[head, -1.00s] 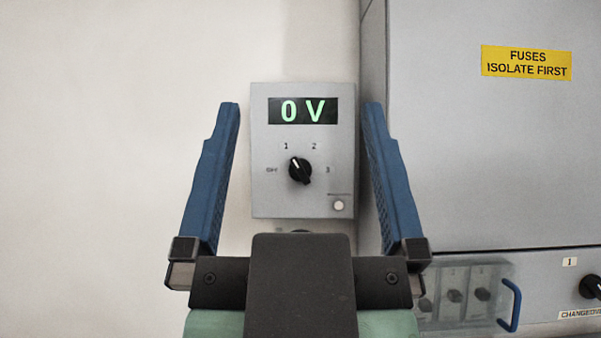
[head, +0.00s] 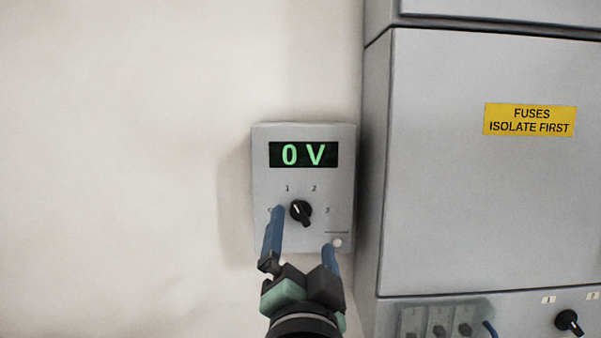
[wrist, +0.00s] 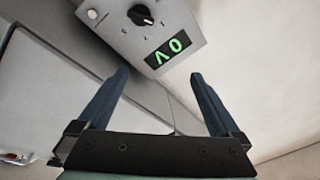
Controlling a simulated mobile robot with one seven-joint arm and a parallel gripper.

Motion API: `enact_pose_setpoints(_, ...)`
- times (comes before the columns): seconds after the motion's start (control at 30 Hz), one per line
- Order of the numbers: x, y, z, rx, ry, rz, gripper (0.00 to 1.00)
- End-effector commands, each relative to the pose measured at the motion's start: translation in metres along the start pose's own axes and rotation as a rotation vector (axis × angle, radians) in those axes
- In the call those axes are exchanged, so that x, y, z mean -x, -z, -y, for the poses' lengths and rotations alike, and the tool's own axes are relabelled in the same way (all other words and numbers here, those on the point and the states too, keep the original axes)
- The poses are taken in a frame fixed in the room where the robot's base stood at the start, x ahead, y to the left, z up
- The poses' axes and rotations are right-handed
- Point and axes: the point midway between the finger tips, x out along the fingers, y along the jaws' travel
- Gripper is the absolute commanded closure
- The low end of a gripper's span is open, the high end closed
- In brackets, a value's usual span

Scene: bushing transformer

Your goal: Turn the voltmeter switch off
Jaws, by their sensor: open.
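The voltmeter (head: 262,180) is a grey wall box with a green display (head: 304,154) reading 0 V. Its black rotary switch (head: 301,212) sits below the display, with its pale mark towards the upper left. Marks 1, 2 and 3 surround it; my left finger covers most of the off label. My gripper (head: 304,228) is open and empty, its fingers left and lower right of the switch in the head view. In the wrist view the voltmeter (wrist: 185,20) appears upside down beyond my open gripper (wrist: 158,75), with the switch (wrist: 140,15) near the top edge. I see no contact.
A large grey cabinet (head: 450,200) stands close on the right, with a yellow fuse label (head: 530,120). Below it are a clear-covered panel (head: 438,318) and another black knob (head: 569,322). The wall (head: 130,170) on the left is bare.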

Motion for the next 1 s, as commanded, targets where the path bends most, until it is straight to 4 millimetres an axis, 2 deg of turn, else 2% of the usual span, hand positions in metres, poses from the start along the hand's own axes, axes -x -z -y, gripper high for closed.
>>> enact_pose_setpoints(0.03, -0.012, 0.003, 0.004, -0.061, -0.036, 0.041, 0.00)
enact_pose_setpoints(0.1, -0.020, -0.006, -0.004, -0.137, -0.080, 0.081, 0.00)
enact_pose_setpoints(0.3, -0.029, -0.025, -0.019, -0.273, -0.161, 0.143, 0.00)
enact_pose_setpoints(0.57, -0.043, -0.032, -0.025, -0.297, -0.175, 0.151, 0.00)
enact_pose_setpoints(1.0, -0.105, -0.041, -0.034, -0.295, -0.175, 0.150, 0.00)
